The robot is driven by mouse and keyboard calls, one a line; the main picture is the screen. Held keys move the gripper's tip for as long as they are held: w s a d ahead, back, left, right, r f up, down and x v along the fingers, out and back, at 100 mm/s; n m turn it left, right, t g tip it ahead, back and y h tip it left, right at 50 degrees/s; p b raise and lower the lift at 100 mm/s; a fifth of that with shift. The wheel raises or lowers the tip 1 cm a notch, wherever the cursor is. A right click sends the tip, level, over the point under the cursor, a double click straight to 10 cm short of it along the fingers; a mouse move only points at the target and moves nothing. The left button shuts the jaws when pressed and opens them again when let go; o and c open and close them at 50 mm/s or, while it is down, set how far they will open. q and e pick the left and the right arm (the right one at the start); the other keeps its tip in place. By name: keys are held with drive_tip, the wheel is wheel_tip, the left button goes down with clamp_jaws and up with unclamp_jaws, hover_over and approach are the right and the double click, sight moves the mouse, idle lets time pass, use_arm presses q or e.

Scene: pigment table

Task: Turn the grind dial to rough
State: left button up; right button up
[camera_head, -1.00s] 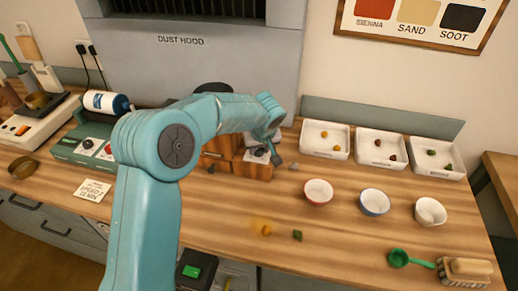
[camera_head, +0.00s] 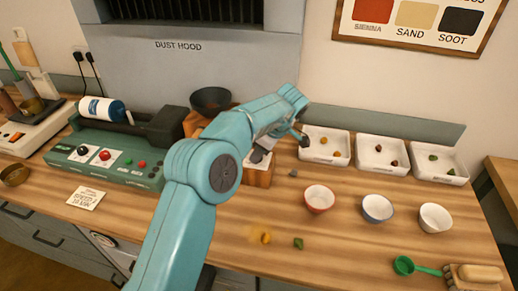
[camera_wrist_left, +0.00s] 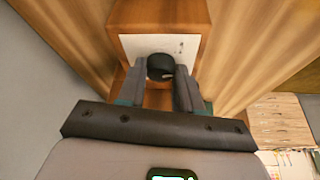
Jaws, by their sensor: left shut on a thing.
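The wooden grinder (camera_head: 258,178) stands at the table's middle back, partly hidden behind my left arm. In the left wrist view, its wooden body (camera_wrist_left: 160,12) carries a white plate (camera_wrist_left: 132,46) with a round black dial (camera_wrist_left: 160,66). My left gripper (camera_wrist_left: 165,76) has one grey finger on each side of the dial and is shut on it. In the head view, my left gripper (camera_head: 268,146) is at the grinder's white plate, mostly covered by my arm. The marks on the plate are too small to read. My right gripper is not in view.
White trays (camera_head: 326,146) with pigment lumps stand right of the grinder, behind several small bowls (camera_head: 377,208). A green scoop (camera_head: 404,265) and a brush (camera_head: 476,275) lie at front right. A green machine (camera_head: 110,160) stands left. The front middle holds two small lumps (camera_head: 265,238).

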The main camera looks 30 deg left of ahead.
use_arm(q)
drive_tip(key=n+p, duration=0.2)
drive_tip(key=n+g+p, duration=0.1)
drive_tip(key=n+p, duration=0.1)
drive_tip(key=p, duration=0.1)
drive_tip(key=n+g+p, duration=0.1)
drive_tip(key=n+p, duration=0.1)
drive_tip(key=p, duration=0.1)
drive_tip(key=shift+w+r+h, duration=0.25)
drive_tip(key=shift+r+h, duration=0.05)
drive_tip(key=shift+r, duration=0.05)
drive_tip(key=shift+f+n+p, duration=0.2)
drive_tip(key=shift+n+p, duration=0.4)
drive_tip(key=shift+p, duration=0.5)
drive_tip(key=shift+w+g, duration=0.1)
drive_tip(key=shift+g, duration=0.2)
drive_tip(key=o, duration=1)
drive_tip(key=shift+a, duration=0.1)
